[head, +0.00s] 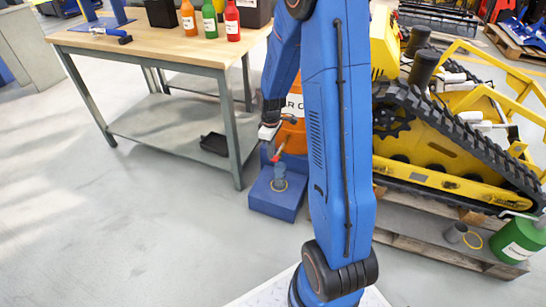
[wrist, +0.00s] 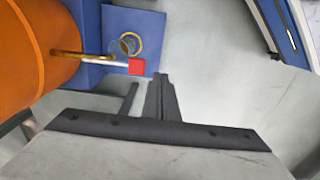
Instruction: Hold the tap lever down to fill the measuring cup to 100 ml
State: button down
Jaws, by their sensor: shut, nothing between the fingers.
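The orange drum (head: 293,105) lies on a blue stand, partly hidden behind my arm; it fills the left of the wrist view (wrist: 35,45). Its tap lever with a red end (head: 278,150) sticks out; in the wrist view the red end (wrist: 136,66) is just beyond my fingertips. The measuring cup (head: 280,172), greyish and clear, stands on the low blue platform below the tap; the wrist view shows it from above (wrist: 124,47). Its fill level cannot be told. My gripper (wrist: 147,84) is shut and empty beside the lever; contact cannot be told.
A workbench (head: 150,50) with bottles stands at left, a black tray (head: 214,144) on its lower shelf. A yellow tracked carrier (head: 450,130) stands on a pallet at right. A green canister (head: 518,240) is at far right. The floor in front is clear.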

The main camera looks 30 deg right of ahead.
jog(key=shift+s+a+r, duration=0.15)
jog(key=shift+a+r, duration=0.05)
jog(key=shift+r, duration=0.35)
jog(key=shift+s+a+r, duration=0.15)
jog(key=shift+a+r, duration=0.05)
jog(key=shift+r, duration=0.4)
jog(key=shift+s+a+r, duration=0.15)
jog(key=shift+a+r, duration=0.05)
jog(key=shift+r, duration=0.35)
